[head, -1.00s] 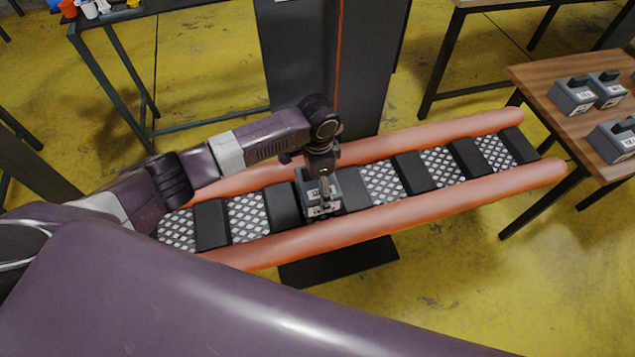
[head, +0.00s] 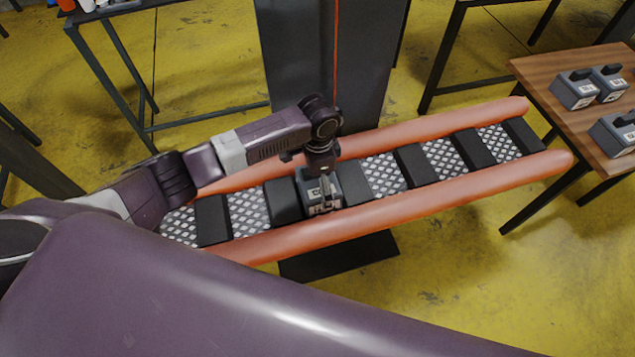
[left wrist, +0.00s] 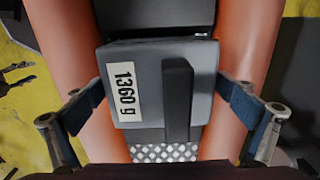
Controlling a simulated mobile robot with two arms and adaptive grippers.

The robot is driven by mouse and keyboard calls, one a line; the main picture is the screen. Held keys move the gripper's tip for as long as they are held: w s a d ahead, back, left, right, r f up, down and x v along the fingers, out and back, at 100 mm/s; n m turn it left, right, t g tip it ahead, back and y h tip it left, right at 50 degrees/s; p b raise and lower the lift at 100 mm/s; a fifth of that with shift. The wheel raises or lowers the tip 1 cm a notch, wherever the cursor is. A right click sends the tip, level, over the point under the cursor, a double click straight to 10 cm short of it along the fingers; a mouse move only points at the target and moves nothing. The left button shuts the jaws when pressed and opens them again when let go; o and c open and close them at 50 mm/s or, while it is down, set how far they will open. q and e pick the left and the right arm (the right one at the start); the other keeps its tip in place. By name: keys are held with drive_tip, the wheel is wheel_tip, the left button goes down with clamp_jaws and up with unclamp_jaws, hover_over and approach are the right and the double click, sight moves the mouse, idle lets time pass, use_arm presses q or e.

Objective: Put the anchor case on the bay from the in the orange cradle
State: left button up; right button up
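A grey case with a black handle (head: 322,203) is in a bay of the orange cradle, between two black blocks. The orange cradle (head: 440,195) has two long orange tubes with black blocks and mesh bays between them. My left gripper (head: 325,188) points down at the case. In the left wrist view, the case (left wrist: 140,65) has a label reading 1360 g, and the finger pads of my left gripper (left wrist: 160,92) meet its two opposite sides with no clear gap. Mesh shows beside the case. Whether its underside rests on the mesh is hidden. My right gripper is out of view.
A wooden table (head: 548,68) at the right holds several similar grey cases (head: 576,92). A dark column (head: 325,60) stands behind the cradle. Another table (head: 140,10) with small items is at the upper left. Other mesh bays (head: 443,158) are empty.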

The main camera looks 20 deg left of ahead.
use_arm(q)
drive_tip(key=shift+s+f, duration=0.2)
drive_tip(key=shift+f, duration=0.05)
wheel_tip(320, 180, up, 12)
drive_tip(key=shift+r, duration=0.2)
idle(0.4)
